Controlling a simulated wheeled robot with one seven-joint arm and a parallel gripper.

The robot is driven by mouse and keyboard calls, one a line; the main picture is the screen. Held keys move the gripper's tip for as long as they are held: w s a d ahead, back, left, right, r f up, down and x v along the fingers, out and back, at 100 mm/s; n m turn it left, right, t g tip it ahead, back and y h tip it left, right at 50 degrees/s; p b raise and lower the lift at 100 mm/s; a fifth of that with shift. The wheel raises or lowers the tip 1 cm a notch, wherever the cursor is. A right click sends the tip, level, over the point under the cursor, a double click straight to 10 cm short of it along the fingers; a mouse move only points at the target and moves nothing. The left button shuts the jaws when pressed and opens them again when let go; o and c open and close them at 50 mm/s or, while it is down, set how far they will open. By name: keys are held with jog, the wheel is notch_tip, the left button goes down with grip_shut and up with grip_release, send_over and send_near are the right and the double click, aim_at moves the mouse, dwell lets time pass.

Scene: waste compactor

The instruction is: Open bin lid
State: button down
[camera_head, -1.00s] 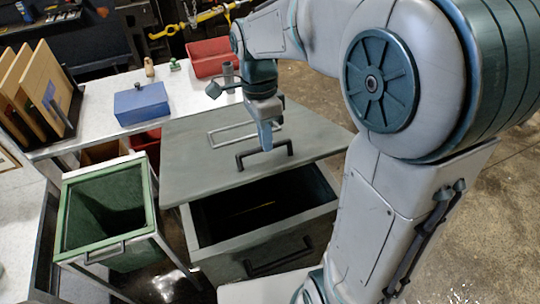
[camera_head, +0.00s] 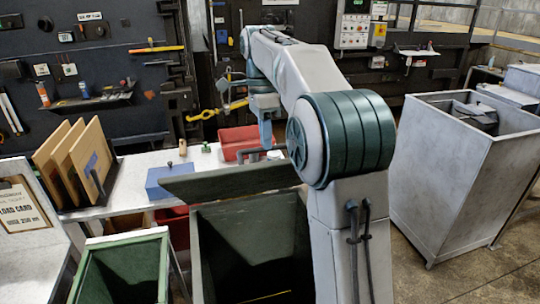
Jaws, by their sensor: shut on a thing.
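The large grey bin (camera_head: 200,275) stands in the middle foreground, with its dark inside in view. Its flat grey-green lid (camera_head: 225,183) is up above the bin opening, seen nearly edge-on. My gripper (camera_head: 266,143) is at the dark bar handle (camera_head: 247,152) on the lid and is shut on it. The fingers point down, and the exact contact is small in the picture. My arm covers the lid's right end and the bin's right side.
An open green bin (camera_head: 162,262) stands at the left.

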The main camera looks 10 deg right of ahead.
jog(key=w, duration=0.1)
jog(key=w+r, duration=0.1)
jog(key=w, duration=0.1)
jog(key=w+r, duration=0.1)
jog(key=w, duration=0.1)
jog(key=shift+w+a, duration=0.15)
jog(key=shift+r+g, duration=0.15)
jog(key=shift+g, duration=0.15)
jog(key=c, duration=1.8)
grip_release()
jog(key=o, duration=0.7)
jog(key=w, duration=0.1)
jog(key=w+f, duration=0.1)
jog(key=w, duration=0.3)
jog(key=shift+w+a+f, duration=0.1)
jog(key=shift+w+f, duration=0.15)
jog(key=shift+f, duration=0.15)
jog(key=shift+c, duration=0.2)
jog(key=shift+s+r, duration=0.75)
jog(key=c, duration=0.3)
jog(key=shift+s+r, duration=0.2)
